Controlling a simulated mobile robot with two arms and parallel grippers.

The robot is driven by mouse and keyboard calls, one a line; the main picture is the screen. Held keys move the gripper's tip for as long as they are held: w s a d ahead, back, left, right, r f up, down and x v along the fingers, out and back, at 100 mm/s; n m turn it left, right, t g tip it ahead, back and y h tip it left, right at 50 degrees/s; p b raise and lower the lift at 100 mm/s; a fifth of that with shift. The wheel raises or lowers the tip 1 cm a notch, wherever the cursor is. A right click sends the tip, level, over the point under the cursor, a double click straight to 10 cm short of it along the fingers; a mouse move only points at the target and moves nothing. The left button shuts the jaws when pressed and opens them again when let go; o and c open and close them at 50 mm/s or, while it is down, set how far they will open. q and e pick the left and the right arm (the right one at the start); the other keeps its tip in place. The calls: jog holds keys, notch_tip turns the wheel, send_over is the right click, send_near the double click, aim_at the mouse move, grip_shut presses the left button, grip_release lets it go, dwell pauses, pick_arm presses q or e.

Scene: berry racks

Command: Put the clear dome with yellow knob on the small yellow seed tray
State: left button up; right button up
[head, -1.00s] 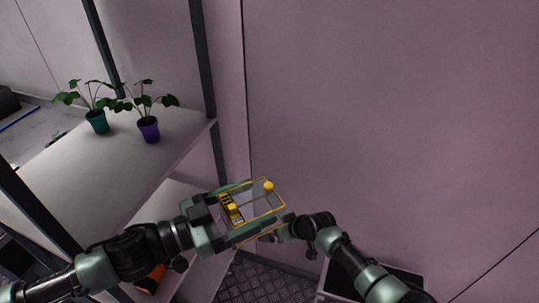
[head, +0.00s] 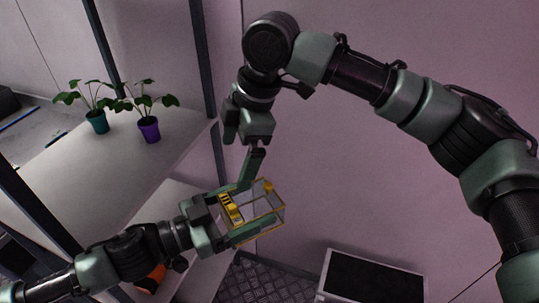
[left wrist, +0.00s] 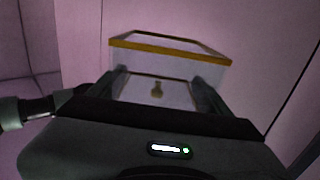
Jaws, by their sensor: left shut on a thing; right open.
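The clear dome (head: 266,206) has thin yellow edging and yellow knob-like parts; it is held out in front of the shelf. My left gripper (head: 243,210) is shut on it, with a finger along each side. In the left wrist view the dome (left wrist: 185,54) shows its yellow rim at the far end, and a dull yellow knob (left wrist: 157,89) shows between my fingers. My right gripper (head: 243,152) is open, pointing down just above the dome and my left fingers; I cannot tell whether it touches them. I cannot make out the small yellow seed tray.
A shelf rack (head: 95,178) with dark posts stands at left. Its upper board holds plants in a teal pot (head: 97,123) and a purple pot (head: 149,130). A pale box with a dark top (head: 372,278) is low at right. A pink wall fills the back.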

aim_at(270, 191)
jog(key=s+d+h, duration=0.1)
jog(key=d, duration=0.1)
jog(key=s+d+r+n+h, duration=0.1)
jog(key=d, duration=0.1)
jog(key=s+d+r+h, duration=0.1)
jog(key=shift+s+d+r+n+g, duration=0.1)
jog(key=shift+s+d+n+g, duration=0.1)
jog(key=shift+d+n+g, duration=0.15)
jog(key=shift+s+d, duration=0.1)
jog(key=shift+d, duration=0.15)
notch_tip(270, 191, down, 12)
jog(key=shift+r, duration=0.1)
jog(key=c, duration=1.2)
pick_arm(q)
jog(key=o, duration=1.4)
pick_arm(e)
jog(key=shift+c, duration=0.9)
